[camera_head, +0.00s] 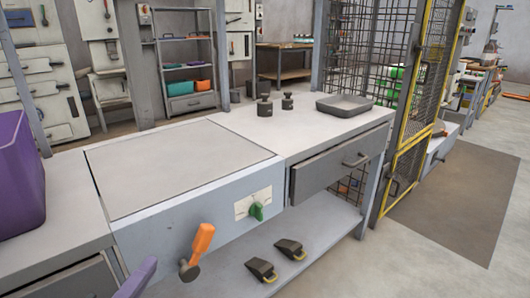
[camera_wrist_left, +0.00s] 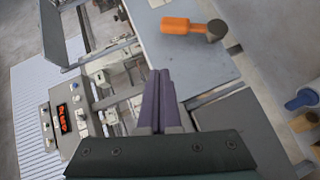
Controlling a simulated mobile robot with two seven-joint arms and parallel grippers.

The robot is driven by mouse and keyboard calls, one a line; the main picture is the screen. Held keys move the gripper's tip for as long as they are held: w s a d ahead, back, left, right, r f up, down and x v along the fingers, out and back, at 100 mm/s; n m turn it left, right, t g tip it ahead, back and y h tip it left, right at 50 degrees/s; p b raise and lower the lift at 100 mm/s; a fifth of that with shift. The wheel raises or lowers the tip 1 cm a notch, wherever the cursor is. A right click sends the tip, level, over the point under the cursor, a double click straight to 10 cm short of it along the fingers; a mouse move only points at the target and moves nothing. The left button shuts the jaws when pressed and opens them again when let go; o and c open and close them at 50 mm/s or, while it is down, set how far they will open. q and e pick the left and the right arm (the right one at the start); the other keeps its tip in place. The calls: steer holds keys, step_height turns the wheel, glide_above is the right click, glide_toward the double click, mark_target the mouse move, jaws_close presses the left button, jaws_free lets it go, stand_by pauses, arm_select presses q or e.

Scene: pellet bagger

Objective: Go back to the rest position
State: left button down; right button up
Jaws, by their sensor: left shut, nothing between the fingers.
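My left gripper (camera_head: 137,280) shows only as a purple fingertip part at the bottom edge of the head view. In the left wrist view its two purple fingers (camera_wrist_left: 158,100) are pressed together and empty. It is apart from the orange-handled lever (camera_head: 200,242) on the front of the bench, which also shows in the left wrist view (camera_wrist_left: 182,26). A green knob (camera_head: 257,211) sits on a white dial plate right of the lever. My right gripper is in neither view.
A purple bin (camera_head: 20,180) stands on the bench at the left. Two dark weights (camera_head: 265,106) and a grey tray (camera_head: 344,105) stand on the bench top. Two black scoops (camera_head: 289,249) lie on the lower shelf. A yellow-framed mesh gate (camera_head: 408,150) stands right.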

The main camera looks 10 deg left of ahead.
arm_select(q)
steer(key=s+d+r+m+g+h+p, duration=0.2)
steer(key=d+r+m+p, duration=0.1)
steer(key=r+m+p, duration=0.3)
steer(key=s+d+r+m+g+h+p, duration=0.2)
steer(key=d+r+m+g+p, duration=0.1)
steer(key=r+p, duration=0.55)
steer(key=s+a+r+m+g+y+p, duration=0.1)
steer(key=s+a+r+m+g+p, duration=0.15)
steer(key=s+r+m+p, duration=0.5)
steer(key=s+a+r+m+g+y+p, duration=0.15)
steer(key=s+r+g+p, duration=0.25)
steer(key=s+r+p, duration=0.75)
steer(key=w+r+p, duration=0.2)
steer(key=r+p, duration=1.4)
steer(key=r, duration=0.2)
steer(key=w+r+p, duration=0.2)
steer(key=r+p, duration=1.4)
steer(key=r, duration=0.2)
steer(key=shift+d+r, duration=0.2)
steer(key=shift+d, duration=0.25)
steer(key=shift+w, duration=0.1)
